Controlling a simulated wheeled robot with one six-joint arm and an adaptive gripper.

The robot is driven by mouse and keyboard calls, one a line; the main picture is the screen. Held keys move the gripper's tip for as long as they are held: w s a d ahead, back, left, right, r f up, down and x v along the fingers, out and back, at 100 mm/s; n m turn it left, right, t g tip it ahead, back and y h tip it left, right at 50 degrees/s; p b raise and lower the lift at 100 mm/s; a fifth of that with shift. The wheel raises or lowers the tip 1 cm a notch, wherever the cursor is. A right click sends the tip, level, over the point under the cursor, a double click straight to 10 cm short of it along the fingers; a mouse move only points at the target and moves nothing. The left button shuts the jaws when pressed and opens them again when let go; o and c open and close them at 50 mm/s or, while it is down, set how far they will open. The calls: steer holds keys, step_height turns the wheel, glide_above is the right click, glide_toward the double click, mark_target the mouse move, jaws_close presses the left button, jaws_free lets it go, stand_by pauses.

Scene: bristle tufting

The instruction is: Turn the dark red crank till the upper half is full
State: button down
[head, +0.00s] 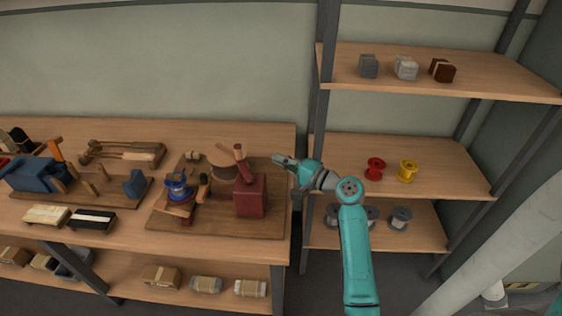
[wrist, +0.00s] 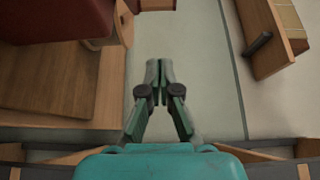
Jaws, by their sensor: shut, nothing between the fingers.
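The dark red machine (head: 250,196) is a box on a wooden board on the bench. A dark red bar (head: 243,166) slants up from its top; I cannot tell for sure whether this is the crank. A round pale wooden piece (head: 222,160) sits behind it, partly hidden, and its filling cannot be made out. My gripper (head: 277,159) is shut and empty, just right of the machine and apart from it. In the wrist view my gripper (wrist: 158,68) points away from me, and the red box (wrist: 55,18) is at the upper left.
A blue spool (head: 177,188) stands left of the machine on the same board (head: 225,226). Farther left are a blue machine (head: 35,175) and brush blocks (head: 92,220). A shelf with red (head: 375,168) and yellow (head: 408,171) spools stands right. A gap separates bench and shelf.

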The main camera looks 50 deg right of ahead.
steer(key=w+a, duration=0.4)
steer(key=w, duration=0.4)
steer(key=shift+w, duration=0.35)
steer(key=shift+w+a+n+y, duration=0.15)
steer(key=shift+w+n+y, duration=0.1)
steer(key=shift+n+y, duration=0.5)
